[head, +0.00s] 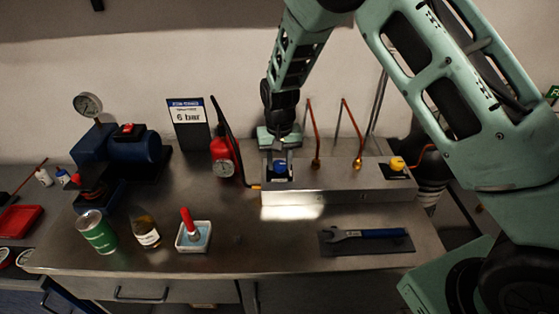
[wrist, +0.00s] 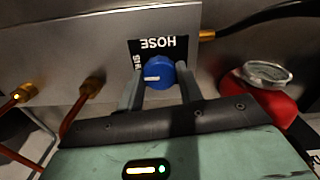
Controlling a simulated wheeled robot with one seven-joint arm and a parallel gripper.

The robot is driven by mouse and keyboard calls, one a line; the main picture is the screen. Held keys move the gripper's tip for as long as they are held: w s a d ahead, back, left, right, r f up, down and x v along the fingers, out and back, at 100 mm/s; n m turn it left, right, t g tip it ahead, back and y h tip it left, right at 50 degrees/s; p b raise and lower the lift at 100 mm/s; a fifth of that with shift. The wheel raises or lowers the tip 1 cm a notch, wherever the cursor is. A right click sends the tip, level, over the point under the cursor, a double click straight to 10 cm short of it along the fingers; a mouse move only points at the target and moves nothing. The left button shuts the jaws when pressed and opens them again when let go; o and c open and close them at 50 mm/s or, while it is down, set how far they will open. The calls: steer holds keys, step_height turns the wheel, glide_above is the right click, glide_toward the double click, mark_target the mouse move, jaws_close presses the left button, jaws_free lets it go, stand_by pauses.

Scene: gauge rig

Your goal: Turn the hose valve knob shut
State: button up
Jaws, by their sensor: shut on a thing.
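The hose valve knob (wrist: 158,73) is blue with a white pointer mark. It sits on the metal manifold block under a HOSE label (wrist: 158,44), upside down in the wrist view. In the head view the knob (head: 280,167) shows at the left end of the manifold block (head: 335,180). My gripper (wrist: 160,88) is shut on the knob, with one finger on each side of it. In the head view my gripper (head: 279,150) reaches the knob from above and behind. The pointer lies roughly level across the wrist view. Part of the lettering beside the knob is hidden by a finger.
A yellow knob (head: 397,163) is at the block's right end, with copper pipes (head: 314,135) between. A red cylinder with a gauge (head: 223,160) and black hose stands left. A wrench (head: 368,234) lies in front. A "6 bar" sign (head: 188,122) stands behind.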

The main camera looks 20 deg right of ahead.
mark_target(280, 164)
stand_by(0.3)
steer(key=o, duration=1)
steer(key=shift+r, duration=0.1)
step_height(280, 164, up, 17)
steer(key=b, duration=0.3)
steer(key=shift+r, duration=0.15)
